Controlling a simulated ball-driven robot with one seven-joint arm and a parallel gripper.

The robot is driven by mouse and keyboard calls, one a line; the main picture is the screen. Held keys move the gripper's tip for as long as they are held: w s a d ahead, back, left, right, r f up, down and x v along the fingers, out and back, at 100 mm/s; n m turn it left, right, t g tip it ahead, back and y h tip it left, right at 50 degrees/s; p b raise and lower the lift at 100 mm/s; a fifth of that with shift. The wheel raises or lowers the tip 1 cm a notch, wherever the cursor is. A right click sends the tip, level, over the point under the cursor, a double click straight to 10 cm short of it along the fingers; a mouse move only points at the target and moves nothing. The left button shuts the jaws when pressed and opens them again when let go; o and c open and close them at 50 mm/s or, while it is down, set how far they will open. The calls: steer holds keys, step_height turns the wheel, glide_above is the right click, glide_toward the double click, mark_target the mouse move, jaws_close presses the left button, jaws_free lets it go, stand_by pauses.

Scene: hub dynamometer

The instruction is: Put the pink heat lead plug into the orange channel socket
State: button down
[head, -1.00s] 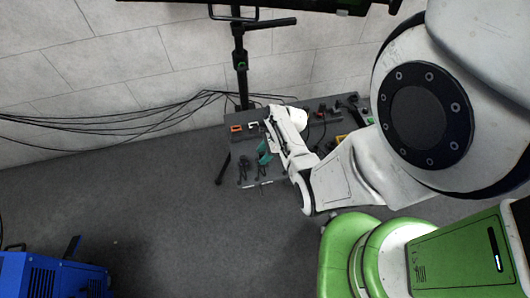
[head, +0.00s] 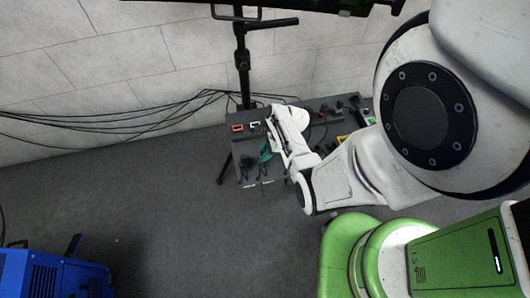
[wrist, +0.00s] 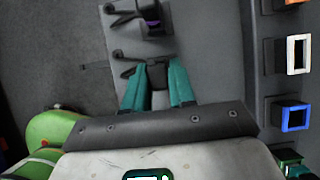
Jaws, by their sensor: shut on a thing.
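My gripper (wrist: 157,85) has teal fingers shut on a dark plug (wrist: 159,72) with a black lead. No coloured band shows on this plug, so I cannot tell if it is the pink one. In the head view my gripper (head: 265,152) is over the front left part of the grey bench. The orange socket (head: 238,128) is at the bench's back left corner; its edge also shows at the top right of the wrist view (wrist: 293,2). It stands apart from my gripper.
Another dark plug with a purple band (wrist: 152,24) lies beyond the fingers. White (wrist: 299,54), blue (wrist: 295,118) and green (wrist: 289,157) sockets line the right side. The grey bench (wrist: 215,60) between is clear. A blue box (head: 50,275) stands on the floor.

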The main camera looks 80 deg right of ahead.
steer(key=shift+r+p, duration=3.45)
steer(key=shift+p, duration=0.1)
steer(key=w+d+b, duration=0.3)
steer(key=d+b, duration=0.2)
steer(key=d, duration=0.2)
steer(key=shift+d, duration=0.1)
steer(key=shift+w, duration=0.1)
steer(key=w+a+p, duration=0.1)
steer(key=w+a, duration=0.2)
steer(key=w, duration=0.3)
steer(key=shift+w, duration=0.4)
stand_by(0.5)
steer(key=shift+d, duration=0.1)
